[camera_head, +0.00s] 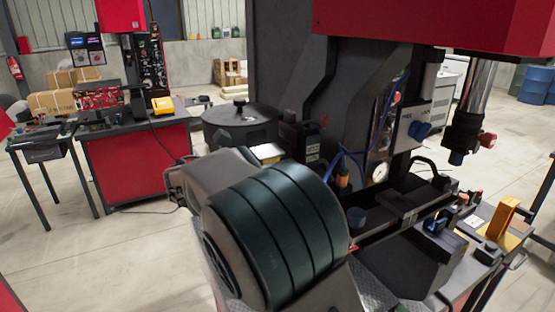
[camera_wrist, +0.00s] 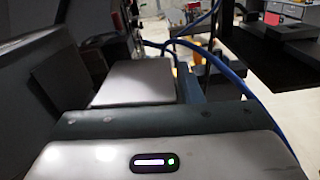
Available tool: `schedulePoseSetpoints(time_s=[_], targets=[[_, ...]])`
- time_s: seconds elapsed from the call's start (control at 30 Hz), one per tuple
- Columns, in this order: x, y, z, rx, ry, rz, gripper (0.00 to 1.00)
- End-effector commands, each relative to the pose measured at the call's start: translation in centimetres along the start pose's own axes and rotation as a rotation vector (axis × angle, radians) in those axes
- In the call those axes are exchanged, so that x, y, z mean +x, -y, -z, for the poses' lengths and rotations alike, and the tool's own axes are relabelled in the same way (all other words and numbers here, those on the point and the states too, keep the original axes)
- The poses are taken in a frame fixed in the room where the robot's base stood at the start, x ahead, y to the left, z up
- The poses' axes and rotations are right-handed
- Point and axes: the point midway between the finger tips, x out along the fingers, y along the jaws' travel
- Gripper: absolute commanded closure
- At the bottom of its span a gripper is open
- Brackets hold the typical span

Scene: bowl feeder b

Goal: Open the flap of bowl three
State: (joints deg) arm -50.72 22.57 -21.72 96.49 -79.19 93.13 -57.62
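My gripper (camera_wrist: 150,125) shows in the wrist view as a grey and dark green housing with a small lit indicator. I cannot make out its fingertips. A flat light-grey plate (camera_wrist: 138,82) lies just beyond the housing. I cannot tell whether it is a flap or part of my gripper. In the head view my arm fills the lower middle and hides my gripper's end. A dark round drum with a lid and knob (camera_head: 240,117) stands behind it. I cannot tell whether it is a feeder bowl, and no flap marked as bowl three is identifiable.
A large dark machine frame (camera_head: 280,65) with a red upper housing (camera_head: 440,25) stands close behind my arm. Blue hoses (camera_wrist: 215,58) run close past my gripper. A cluttered bench (camera_head: 480,240) is at right. A red workbench (camera_head: 138,165) is at left. Open floor lies between.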

Motion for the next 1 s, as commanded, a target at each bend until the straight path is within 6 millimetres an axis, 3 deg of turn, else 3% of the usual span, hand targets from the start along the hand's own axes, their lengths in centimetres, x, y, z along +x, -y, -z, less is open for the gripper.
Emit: schedulePoseSetpoints(time_s=[0.13, 0.23, 0.27, 0.63, 1.0], targets=[[0.0, 0.0, 0.0, 0.0, 0.0, 0.0, 0.67], [0.0, 0.0, 0.0, 0.0, 0.0, 0.0, 0.95], [0.0, 0.0, 0.0, 0.0, 0.0, 0.001, 1.0], [0.0, -0.1, -0.4, -0.027, 0.001, 0.001, 1.0], [0.0, -0.2, -1.3, -0.169, 0.0, 0.002, 1.0]])
